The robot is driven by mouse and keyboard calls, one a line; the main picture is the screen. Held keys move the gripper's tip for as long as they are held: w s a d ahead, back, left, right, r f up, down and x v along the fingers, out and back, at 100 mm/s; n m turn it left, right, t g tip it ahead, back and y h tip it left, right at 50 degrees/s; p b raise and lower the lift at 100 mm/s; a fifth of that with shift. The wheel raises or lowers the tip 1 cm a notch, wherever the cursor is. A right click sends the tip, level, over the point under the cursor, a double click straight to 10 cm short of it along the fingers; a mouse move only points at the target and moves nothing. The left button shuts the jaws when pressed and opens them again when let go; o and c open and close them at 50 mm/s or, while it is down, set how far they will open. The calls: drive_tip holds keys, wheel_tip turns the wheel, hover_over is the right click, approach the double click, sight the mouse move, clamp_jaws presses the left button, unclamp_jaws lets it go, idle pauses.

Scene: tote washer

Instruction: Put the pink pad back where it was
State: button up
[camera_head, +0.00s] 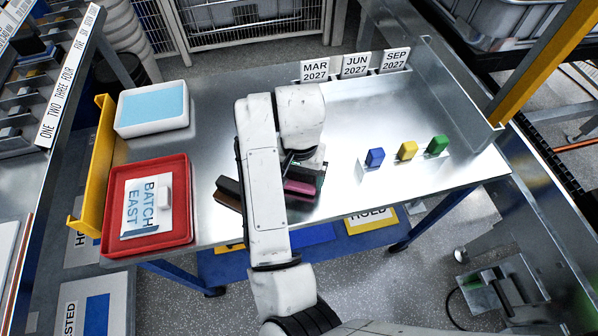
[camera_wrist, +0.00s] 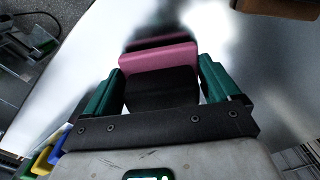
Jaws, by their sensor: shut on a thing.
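The pink pad (camera_head: 300,188) is at my gripper, above or on the front middle of the metal bench; I cannot tell whether it touches the surface. In the wrist view the pink pad (camera_wrist: 158,58) has a black part and sits between the green fingers of my gripper (camera_wrist: 160,72), which is shut on it. In the head view my arm hides most of the gripper and the area behind it. A brown pad (camera_head: 228,188) lies left of the arm, partly hidden; a brown block (camera_wrist: 280,8) shows at the wrist view's top right.
On the bench (camera_head: 350,205), a red tray (camera_head: 183,232) holds a "BATCH EAST" card. A white tub (camera_head: 152,128) with a blue top stands behind it. Blue (camera_head: 375,157), yellow (camera_head: 407,150) and green (camera_head: 437,145) pieces stand at right; date cards (camera_head: 355,65) at the back.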

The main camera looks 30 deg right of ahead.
drive_tip(key=shift+f, duration=0.25)
drive_tip(key=shift+f, duration=0.15)
idle(0.3)
drive_tip(key=o, duration=1.2)
drive_tip(key=shift+r+p, duration=3.9)
drive_tip(key=shift+r, duration=0.6)
